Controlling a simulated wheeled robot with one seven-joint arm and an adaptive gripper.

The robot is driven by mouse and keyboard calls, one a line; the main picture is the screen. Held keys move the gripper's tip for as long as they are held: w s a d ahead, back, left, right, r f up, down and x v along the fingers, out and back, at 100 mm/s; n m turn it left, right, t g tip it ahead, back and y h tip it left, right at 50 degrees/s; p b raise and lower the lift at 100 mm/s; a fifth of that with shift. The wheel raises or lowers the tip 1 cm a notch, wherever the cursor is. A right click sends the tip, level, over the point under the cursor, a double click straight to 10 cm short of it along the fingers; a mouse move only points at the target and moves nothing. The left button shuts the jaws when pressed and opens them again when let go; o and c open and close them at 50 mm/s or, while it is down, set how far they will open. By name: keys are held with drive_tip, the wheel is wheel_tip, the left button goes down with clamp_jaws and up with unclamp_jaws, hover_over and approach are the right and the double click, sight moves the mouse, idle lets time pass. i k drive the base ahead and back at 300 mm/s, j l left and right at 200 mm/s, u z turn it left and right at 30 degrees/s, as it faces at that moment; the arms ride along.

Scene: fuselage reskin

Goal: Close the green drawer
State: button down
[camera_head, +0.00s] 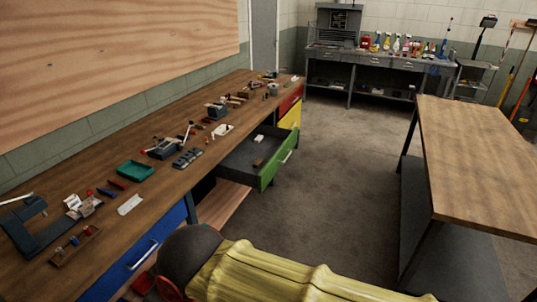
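The green drawer (268,173) is pulled out from under the long wooden workbench (100,225) on the left. Its green front faces right and carries a pale bar handle (287,157). The dark inside shows a small white item (259,138) and a small brownish item (258,162). My gripper is not in view. A yellow ribbed shape and a dark rounded part fill the bottom middle, and I cannot tell for sure what they are.
A blue drawer (150,250) sits nearer under the bench. Yellow (291,117) and red (291,99) drawers sit beyond the green one. Tools cover the bench top. A second table (480,160) stands right. The floor (335,180) between is clear.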

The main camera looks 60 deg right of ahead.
sight(276, 146)
drive_tip(key=z, duration=2.1)
drive_tip(key=i+l, duration=0.45)
drive_tip(key=i+l+z, duration=0.1)
drive_tip(key=i+l, duration=0.35)
drive_tip(key=i, duration=0.15)
